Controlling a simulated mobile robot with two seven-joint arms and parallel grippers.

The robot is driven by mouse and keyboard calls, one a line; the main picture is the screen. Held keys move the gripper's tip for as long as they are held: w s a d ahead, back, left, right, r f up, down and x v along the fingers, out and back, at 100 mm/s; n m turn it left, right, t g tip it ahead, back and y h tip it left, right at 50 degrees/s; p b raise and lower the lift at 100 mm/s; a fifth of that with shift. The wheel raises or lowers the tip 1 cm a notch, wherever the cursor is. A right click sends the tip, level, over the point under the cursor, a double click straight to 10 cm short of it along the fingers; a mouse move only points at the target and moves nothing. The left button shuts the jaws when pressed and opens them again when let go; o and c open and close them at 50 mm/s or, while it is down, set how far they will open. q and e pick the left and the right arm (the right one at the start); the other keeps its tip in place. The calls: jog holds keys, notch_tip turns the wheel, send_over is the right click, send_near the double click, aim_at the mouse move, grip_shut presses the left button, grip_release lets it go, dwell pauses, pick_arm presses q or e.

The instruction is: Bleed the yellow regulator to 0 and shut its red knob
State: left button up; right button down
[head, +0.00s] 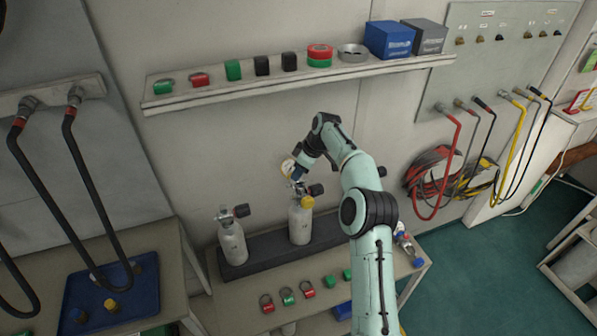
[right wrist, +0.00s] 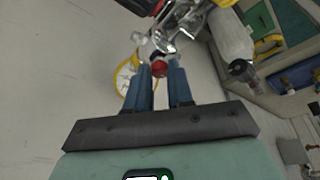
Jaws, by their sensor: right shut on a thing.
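My right gripper (head: 293,176) has reached the regulator from the right. In the right wrist view its blue fingers (right wrist: 160,80) are shut on the red knob (right wrist: 157,68). The head view hides the red knob behind the gripper. My left gripper is not in view.
Another grey cylinder (head: 232,243) stands left on the dark rack (head: 265,248). A wall shelf (head: 215,95) with boxes is above. Black hoses (head: 85,180) hang at left, coloured hoses (head: 440,175) at right.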

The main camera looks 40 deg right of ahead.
jog(key=shift+d+n+g, duration=0.1)
jog(key=shift+n+g, duration=0.2)
jog(key=shift+n, duration=0.6)
jog(key=c, duration=1)
grip_release()
jog(key=shift+y, duration=0.3)
